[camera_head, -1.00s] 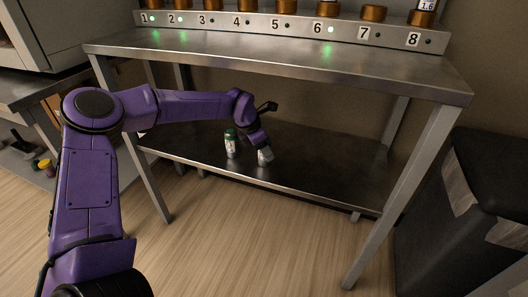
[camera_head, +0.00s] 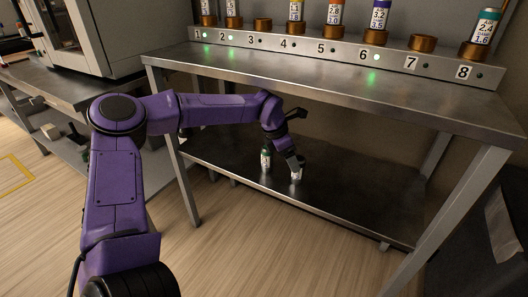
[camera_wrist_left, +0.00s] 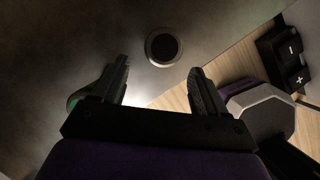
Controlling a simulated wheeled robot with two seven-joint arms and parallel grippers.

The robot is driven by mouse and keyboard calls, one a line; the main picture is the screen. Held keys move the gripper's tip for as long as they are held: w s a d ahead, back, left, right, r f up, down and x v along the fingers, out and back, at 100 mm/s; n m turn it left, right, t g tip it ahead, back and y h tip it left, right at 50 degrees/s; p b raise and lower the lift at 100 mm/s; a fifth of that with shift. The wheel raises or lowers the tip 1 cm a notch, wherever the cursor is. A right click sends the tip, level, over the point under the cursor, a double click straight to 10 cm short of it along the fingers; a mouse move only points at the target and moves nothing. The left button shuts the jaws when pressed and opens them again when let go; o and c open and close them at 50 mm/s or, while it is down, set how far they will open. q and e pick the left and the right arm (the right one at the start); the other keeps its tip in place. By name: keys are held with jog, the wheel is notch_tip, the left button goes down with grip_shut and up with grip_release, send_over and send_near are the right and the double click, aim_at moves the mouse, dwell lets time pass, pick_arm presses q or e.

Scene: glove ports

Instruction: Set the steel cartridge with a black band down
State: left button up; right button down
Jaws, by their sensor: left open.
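The steel cartridge with a black band (camera_head: 297,174) stands on the lower shelf (camera_head: 350,205), partly hidden by my left gripper. Its band cannot be made out clearly. In the left wrist view a round dark top with a pale rim, likely this cartridge (camera_wrist_left: 163,47), shows just beyond the fingertips, between their lines. My left gripper (camera_head: 294,164) is just above and beside the cartridge; in the left wrist view its fingers (camera_wrist_left: 160,75) are apart with nothing clasped between them. My right gripper is not in view.
A green-capped cartridge (camera_head: 265,160) stands close to the left on the same shelf. The upper top (camera_head: 340,85) of the bench overhangs the arm. A numbered rack (camera_head: 300,42) above holds several cartridges; places 3 and 7 look empty. The shelf's right part is clear.

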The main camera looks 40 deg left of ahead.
pick_arm(q)
jog(key=s+a+f+m+g+y+p, duration=0.2)
jog(key=s+a+f+m+y+p, duration=0.3)
jog(key=s, duration=0.7)
jog(key=s+d+f+m, duration=0.7)
jog(key=s+f+m, duration=0.2)
jog(key=s, duration=0.2)
jog(key=s+d+f+m+t+p, duration=0.1)
jog(key=s+d+f+m, duration=0.6)
jog(key=s, duration=0.5)
notch_tip(320, 180, down, 2)
jog(key=shift+s+f+m+y, duration=0.15)
jog(key=shift+s+m+y, duration=0.2)
jog(key=shift+m, duration=0.55)
jog(key=shift+w, duration=0.1)
jog(key=shift+c, duration=0.4)
